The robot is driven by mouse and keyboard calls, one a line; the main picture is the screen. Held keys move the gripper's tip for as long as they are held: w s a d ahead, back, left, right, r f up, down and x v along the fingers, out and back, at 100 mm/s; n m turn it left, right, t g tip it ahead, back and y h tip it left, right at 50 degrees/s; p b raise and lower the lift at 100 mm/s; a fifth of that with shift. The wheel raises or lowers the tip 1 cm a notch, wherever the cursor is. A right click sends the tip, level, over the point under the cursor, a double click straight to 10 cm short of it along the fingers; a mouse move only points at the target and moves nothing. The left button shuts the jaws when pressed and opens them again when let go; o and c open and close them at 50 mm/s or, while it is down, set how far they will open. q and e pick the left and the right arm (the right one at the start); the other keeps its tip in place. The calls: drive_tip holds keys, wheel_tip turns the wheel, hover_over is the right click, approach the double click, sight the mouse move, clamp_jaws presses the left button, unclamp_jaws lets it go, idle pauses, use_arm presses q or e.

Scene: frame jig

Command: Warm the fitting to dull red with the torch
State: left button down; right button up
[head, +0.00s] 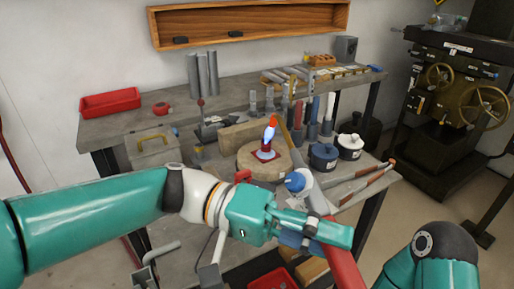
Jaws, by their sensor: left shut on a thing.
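The fitting (266,154) looks red and sits on a round tan block (248,161) on the bench. A flame (268,133), blue-white below with an orange tip, stands right at it and partly covers it. My left gripper (316,224) is in front of the block, to its lower right, shut on a long reddish thing that seems to be the torch (346,266). Its red part runs down to the lower right.
A dark pot (323,157) and a white pot (350,147) stand right of the block. Long-handled tools (368,182) lie at the right edge. A red tray (110,103) is at the back left.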

use_arm(q)
drive_tip(key=shift+s, duration=0.1)
drive_tip(key=shift+a+r, duration=0.1)
drive_tip(key=s+a+r+t+y, duration=0.3)
drive_tip(key=s+a+t, duration=0.1)
drive_tip(key=a, duration=0.3)
drive_tip(key=s+a+r+t+y, duration=0.2)
drive_tip(key=s+a+t+y, duration=0.2)
drive_tip(key=a+t, duration=0.3)
drive_tip(key=s+a+r+n+t+y, duration=0.1)
drive_tip(key=s+a+r+t+y, duration=0.2)
drive_tip(key=s+a+t, duration=0.2)
drive_tip(key=shift+s+a+r+t, duration=0.35)
drive_tip(key=shift+s+a, duration=0.35)
drive_tip(key=shift+a, duration=1.1)
